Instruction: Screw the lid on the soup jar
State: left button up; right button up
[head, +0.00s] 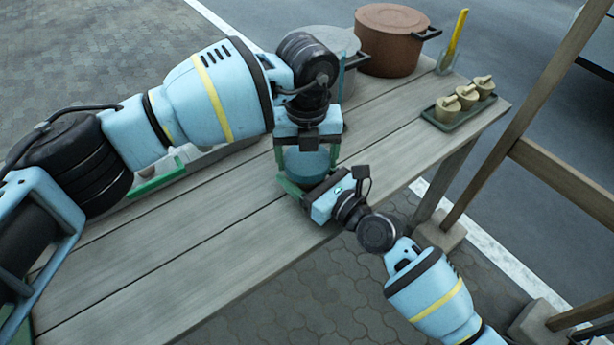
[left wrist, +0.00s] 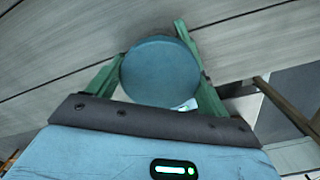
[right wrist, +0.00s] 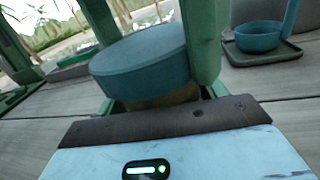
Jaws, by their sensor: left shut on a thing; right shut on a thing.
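The soup jar stands on the wooden table near its front edge, with a round teal lid (head: 307,165) on top. In the right wrist view the lid (right wrist: 140,60) sits over the brownish jar (right wrist: 165,97). My left gripper (head: 306,155) comes from above and is shut on the lid, its green fingers on opposite sides; the left wrist view shows the lid (left wrist: 160,72) between them. My right gripper (head: 308,188) comes from the front right and is shut on the jar below the lid. The jar's lower part and the thread are hidden.
A brown pot (head: 393,38) and a grey pot (head: 335,42) stand at the back. A green tray (head: 440,118) with 3 lidded cups and a glass (head: 447,62) with a yellow utensil are at the right end. A wooden frame (head: 540,110) stands right. The table's front left is clear.

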dwell(0.3)
pick_arm(q)
jog(key=o, duration=1.1)
jog(key=shift+c, duration=0.2)
jog(key=shift+r, duration=2.25)
jog(key=shift+c, duration=0.3)
jog(key=shift+r+n, duration=1)
jog(key=shift+r, duration=0.75)
